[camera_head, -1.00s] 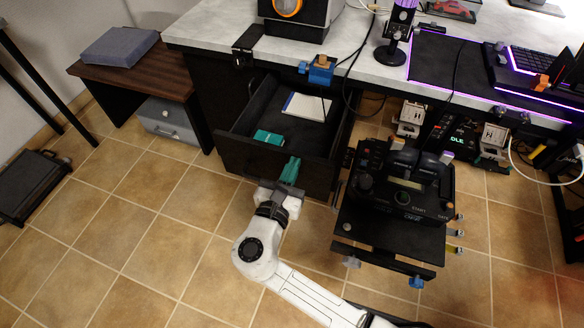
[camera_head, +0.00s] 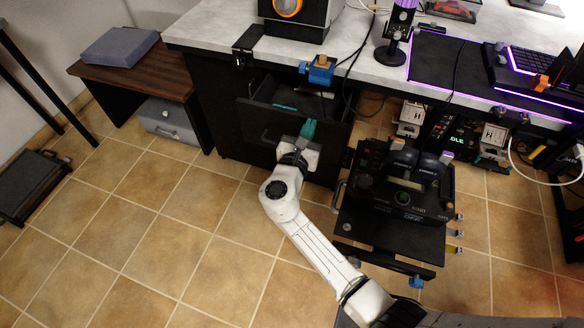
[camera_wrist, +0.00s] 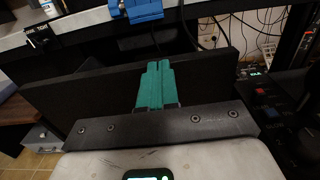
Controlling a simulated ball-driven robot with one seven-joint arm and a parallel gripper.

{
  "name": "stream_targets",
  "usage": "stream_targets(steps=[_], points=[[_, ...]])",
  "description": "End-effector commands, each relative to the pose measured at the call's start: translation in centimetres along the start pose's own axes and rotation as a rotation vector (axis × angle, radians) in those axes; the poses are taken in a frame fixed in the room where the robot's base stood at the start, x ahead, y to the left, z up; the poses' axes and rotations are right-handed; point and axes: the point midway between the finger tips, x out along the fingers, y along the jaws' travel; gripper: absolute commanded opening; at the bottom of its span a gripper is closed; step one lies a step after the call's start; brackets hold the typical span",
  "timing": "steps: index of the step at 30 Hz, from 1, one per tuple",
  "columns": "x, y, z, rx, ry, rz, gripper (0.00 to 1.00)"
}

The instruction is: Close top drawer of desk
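The top drawer (camera_head: 268,116) of the desk (camera_head: 205,31) is partly open in the head view. A narrow strip of its inside shows behind the black front, with a sliver of a teal item (camera_head: 284,106) in it. My gripper (camera_head: 309,127) is at the right half of the drawer front. In the wrist view, the teal fingers (camera_wrist: 154,68) are side by side and shut, with nothing visible between them. They are up against or just before the black drawer front (camera_wrist: 85,98); exact contact is hard to tell.
A black control console (camera_head: 400,190) stands close to the right of my arm. A blue clamp (camera_head: 320,72) sits at the desk edge above the drawer. A brown side table (camera_head: 130,75) stands at the left. The tiled floor (camera_head: 150,235) at front left is clear.

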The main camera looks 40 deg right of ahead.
Motion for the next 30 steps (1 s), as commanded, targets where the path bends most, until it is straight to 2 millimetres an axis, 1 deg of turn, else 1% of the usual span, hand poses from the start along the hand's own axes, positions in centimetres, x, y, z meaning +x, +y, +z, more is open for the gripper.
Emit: stream_targets(steps=[1,6,12,15,19,30], points=[[1.5,-0.1,-0.2,0.003,-0.001,-0.007,0.0],[5.4,-0.1,-0.2,0.002,-0.001,-0.006,0.0],[8.7,-0.1,-0.2,0.001,0.0,-0.004,0.0],[9.7,-0.1,-0.1,0.001,0.0,-0.003,0.0],[10.5,0.0,-0.1,0.0,0.0,-0.001,0.0],[10.8,0.0,0.0,-0.001,0.0,0.0,0.0]])
